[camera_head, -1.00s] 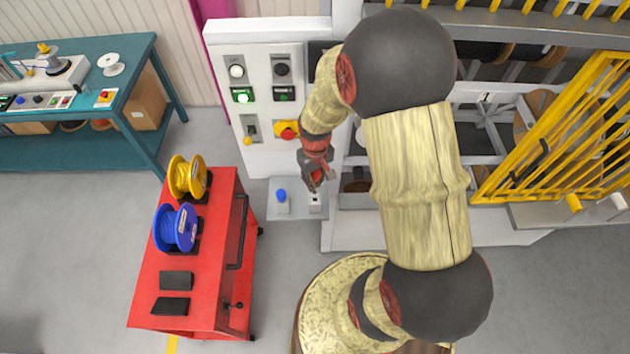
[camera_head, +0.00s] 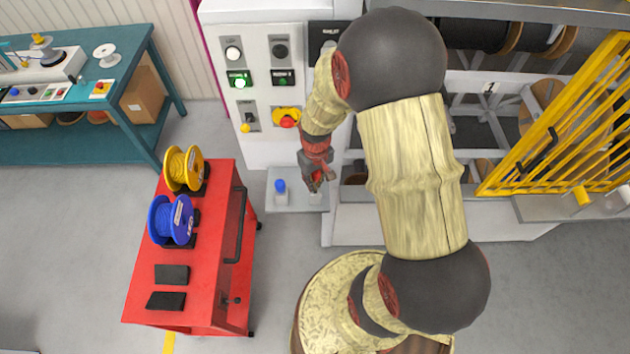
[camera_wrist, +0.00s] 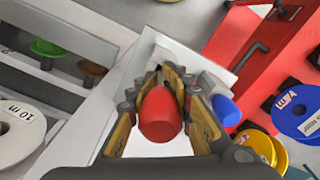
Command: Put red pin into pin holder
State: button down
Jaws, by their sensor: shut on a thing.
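My gripper (camera_head: 318,185) is shut on the red pin (camera_wrist: 160,113), whose red head shows between the fingers in the wrist view. In the head view, the gripper is over the right part of a small grey shelf (camera_head: 297,206) on the front of the white cabinet. A white pin holder (camera_head: 316,199) stands there, mostly covered by the gripper. A blue pin (camera_head: 280,185) sits in the white holder to its left; it also shows in the wrist view (camera_wrist: 226,110). The pin's lower end is hidden, so I cannot tell whether it touches the holder.
A red cart (camera_head: 205,275) with a yellow reel (camera_head: 184,168) and a blue reel (camera_head: 172,221) stands to the left. The white cabinet (camera_head: 262,148) carries switches and a red-yellow stop button (camera_head: 287,119). A yellow gate (camera_head: 560,125) is at right. Grey floor lies open in front.

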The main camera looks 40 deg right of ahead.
aim_at(316, 195)
jog(key=shift+f+b, duration=0.7)
jog(key=shift+f, duration=0.5)
jog(key=shift+s+a+f+b, duration=0.15)
jog(key=shift+s+f+b, duration=0.25)
jog(key=shift+f, duration=0.2)
jog(key=shift+s+a+f+b, duration=0.1)
jog(key=shift+s+f+b, duration=0.15)
jog(key=shift+f+b, duration=0.25)
jog(key=shift+f, duration=0.4)
jog(key=shift+w+f+b, duration=0.25)
jog(key=shift+f+b, duration=0.05)
jog(key=shift+f, duration=0.1)
jog(key=shift+s+f, duration=0.1)
jog(key=shift+f, duration=0.15)
jog(key=shift+d+f, duration=0.1)
jog(key=shift+f, duration=0.05)
jog(key=shift+w, duration=0.25)
